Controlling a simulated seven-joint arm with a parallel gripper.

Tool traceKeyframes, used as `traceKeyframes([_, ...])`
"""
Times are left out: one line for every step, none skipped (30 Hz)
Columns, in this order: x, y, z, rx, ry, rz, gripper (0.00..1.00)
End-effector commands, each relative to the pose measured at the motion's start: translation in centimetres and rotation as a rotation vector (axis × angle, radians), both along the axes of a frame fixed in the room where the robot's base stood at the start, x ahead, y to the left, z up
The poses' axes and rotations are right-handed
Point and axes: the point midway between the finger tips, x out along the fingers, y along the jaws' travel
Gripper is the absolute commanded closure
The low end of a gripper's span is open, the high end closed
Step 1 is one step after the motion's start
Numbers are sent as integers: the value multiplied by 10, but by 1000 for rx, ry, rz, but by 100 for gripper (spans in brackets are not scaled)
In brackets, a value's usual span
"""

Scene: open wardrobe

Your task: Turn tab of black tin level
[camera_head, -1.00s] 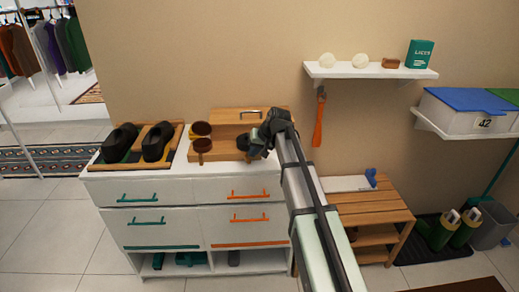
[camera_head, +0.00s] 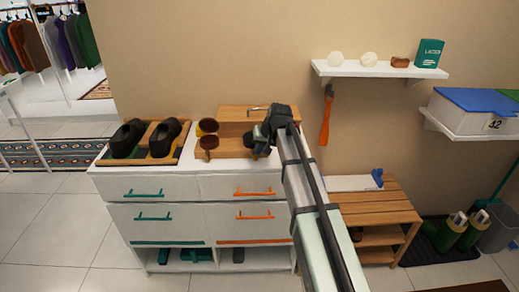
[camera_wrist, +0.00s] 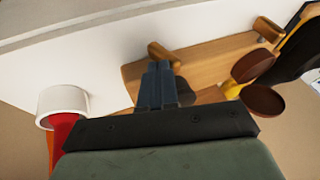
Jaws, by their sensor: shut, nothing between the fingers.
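My gripper (camera_head: 262,146) is over the right end of the white dresser top, in front of the wooden box. In the wrist view its dark fingers (camera_wrist: 160,88) are together, with nothing between them, above a wooden board (camera_wrist: 215,58). A dark rounded thing (camera_wrist: 185,92) shows just behind the fingers and may be the black tin; the fingers and the gripper body hide most of it. I cannot make out its tab or the tab's angle. I cannot tell whether the fingers touch it.
Brown round pieces (camera_head: 208,125) stand left of my gripper; they also show in the wrist view (camera_wrist: 262,102). Black shoes (camera_head: 163,138) sit in a wooden tray further left. The wooden box (camera_head: 232,117) stands behind. A white cup-like thing (camera_wrist: 62,102) is at the wrist view's left.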

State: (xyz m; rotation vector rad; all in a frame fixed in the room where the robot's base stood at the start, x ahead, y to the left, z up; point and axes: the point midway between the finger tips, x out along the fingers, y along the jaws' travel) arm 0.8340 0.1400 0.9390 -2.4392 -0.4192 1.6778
Motion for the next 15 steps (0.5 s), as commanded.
traceKeyframes([0, 1, 0, -9, 1, 0, 100])
traceKeyframes([0, 1, 0, -13, 0, 1, 100])
traceKeyframes([0, 2, 1, -23, 1, 1, 100])
traceKeyframes([0, 2, 1, -31, 0, 1, 100])
traceKeyframes([0, 2, 1, -41, 0, 1, 100])
traceKeyframes([0, 3, 1, -55, 1, 2, 100])
traceKeyframes([0, 4, 1, -69, 0, 2, 100])
traceKeyframes([0, 5, 2, -83, -1, 2, 100])
traceKeyframes([0, 7, 2, -105, -1, 3, 100])
traceKeyframes([0, 8, 2, -122, -1, 3, 100])
traceKeyframes([1, 8, 3, -143, -1, 2, 100])
traceKeyframes([1, 10, 3, -172, 0, 3, 100])
traceKeyframes([1, 11, 4, -197, -1, 3, 100])
traceKeyframes([1, 13, 4, -223, -1, 4, 100])
traceKeyframes([1, 15, 4, -260, -1, 3, 100])
